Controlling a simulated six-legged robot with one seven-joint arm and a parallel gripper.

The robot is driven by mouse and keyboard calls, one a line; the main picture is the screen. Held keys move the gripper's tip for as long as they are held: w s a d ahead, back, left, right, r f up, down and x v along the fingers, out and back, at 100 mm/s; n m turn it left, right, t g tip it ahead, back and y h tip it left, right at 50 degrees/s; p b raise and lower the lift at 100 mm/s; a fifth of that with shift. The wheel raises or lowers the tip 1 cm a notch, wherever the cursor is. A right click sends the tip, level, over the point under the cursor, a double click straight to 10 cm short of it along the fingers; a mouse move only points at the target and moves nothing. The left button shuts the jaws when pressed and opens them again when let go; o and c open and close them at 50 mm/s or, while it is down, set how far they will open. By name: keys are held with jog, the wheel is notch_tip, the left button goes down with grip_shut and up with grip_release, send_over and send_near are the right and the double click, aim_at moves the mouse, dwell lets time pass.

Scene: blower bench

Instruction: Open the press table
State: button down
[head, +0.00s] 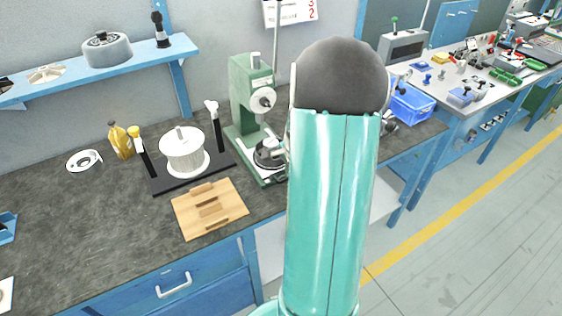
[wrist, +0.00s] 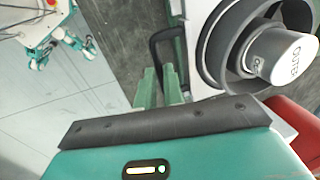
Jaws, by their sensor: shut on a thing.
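The green press (head: 250,100) stands on the dark bench, with a pale round knob on its side. Its round table (head: 268,155), dark and pale, sits low at its front and is partly hidden by my arm. In the wrist view a grey ring around a metal cylinder (wrist: 275,55), seemingly the press table, fills the upper right. A dark loop-shaped handle (wrist: 157,45) stands beside it. My gripper (wrist: 160,88) is shut at the handle's lower end; the exact contact is hard to see. In the head view my arm hides the gripper.
A wooden block (head: 210,208) and a black stand with a white drum (head: 184,152) lie left of the press. A yellow bottle (head: 120,140) is farther left. A blue bin (head: 410,103) is right of my arm. The floor at right is clear.

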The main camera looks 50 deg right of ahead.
jog(key=s, duration=0.1)
jog(key=s+a, duration=0.1)
jog(key=s, duration=0.1)
jog(key=shift+s, duration=0.15)
jog(key=c, duration=1.5)
grip_release()
notch_tip(320, 180, up, 14)
jog(key=s, duration=0.2)
jog(key=shift+s+a+f, duration=0.2)
jog(key=shift+s+a, duration=0.1)
jog(key=shift+a, duration=0.15)
